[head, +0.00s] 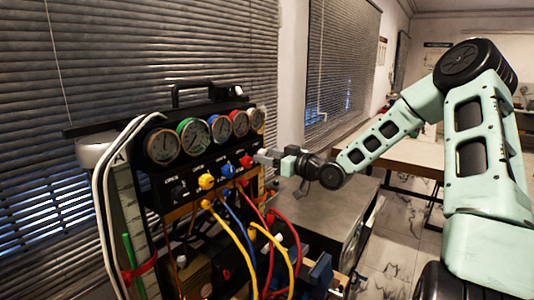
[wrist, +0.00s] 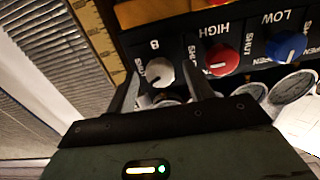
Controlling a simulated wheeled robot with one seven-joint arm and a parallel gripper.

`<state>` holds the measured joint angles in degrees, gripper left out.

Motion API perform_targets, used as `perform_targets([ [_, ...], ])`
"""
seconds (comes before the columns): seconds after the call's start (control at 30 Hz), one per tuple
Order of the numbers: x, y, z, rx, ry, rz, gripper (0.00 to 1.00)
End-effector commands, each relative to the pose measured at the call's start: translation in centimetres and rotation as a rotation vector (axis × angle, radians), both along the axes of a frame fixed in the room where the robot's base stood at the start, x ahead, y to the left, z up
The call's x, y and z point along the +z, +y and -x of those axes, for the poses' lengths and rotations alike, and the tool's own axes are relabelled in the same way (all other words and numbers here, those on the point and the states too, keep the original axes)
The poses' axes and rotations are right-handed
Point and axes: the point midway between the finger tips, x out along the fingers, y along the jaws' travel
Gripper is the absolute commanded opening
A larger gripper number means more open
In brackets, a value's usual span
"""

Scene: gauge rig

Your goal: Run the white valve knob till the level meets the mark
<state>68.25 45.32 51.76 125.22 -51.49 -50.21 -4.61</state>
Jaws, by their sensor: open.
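The white valve knob (wrist: 160,73) shows in the wrist view on the black panel, with a dark pointer line across its face. My gripper (wrist: 163,80) is open, one finger on each side of the knob. I cannot tell whether either finger touches it. In the head view my gripper (head: 266,156) is at the right end of the gauge panel, and the knob is hidden there. A yellowish scale strip with tick marks (wrist: 92,32) runs beside the panel in the wrist view. I cannot make out a liquid level or mark on it.
A red knob (wrist: 221,59) and a blue knob (wrist: 286,46) sit beside the white one. Several round gauges (head: 194,135) line the panel top. Yellow, blue and red hoses (head: 240,233) hang in front. A grey bench (head: 310,203) stands right of the rig.

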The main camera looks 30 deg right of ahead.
Motion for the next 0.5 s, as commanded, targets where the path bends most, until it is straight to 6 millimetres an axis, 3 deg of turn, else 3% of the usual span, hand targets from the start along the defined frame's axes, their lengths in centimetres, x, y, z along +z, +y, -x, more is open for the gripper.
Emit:
perform_targets([
  [0.37,-0.05,0.25,-0.71,0.000,0.001,0.000,0.52],
  [0.4,-0.05,0.24,-0.70,0.000,0.001,0.000,0.50],
  [0.5,-0.04,0.25,-0.69,0.000,0.001,0.000,0.22],
])
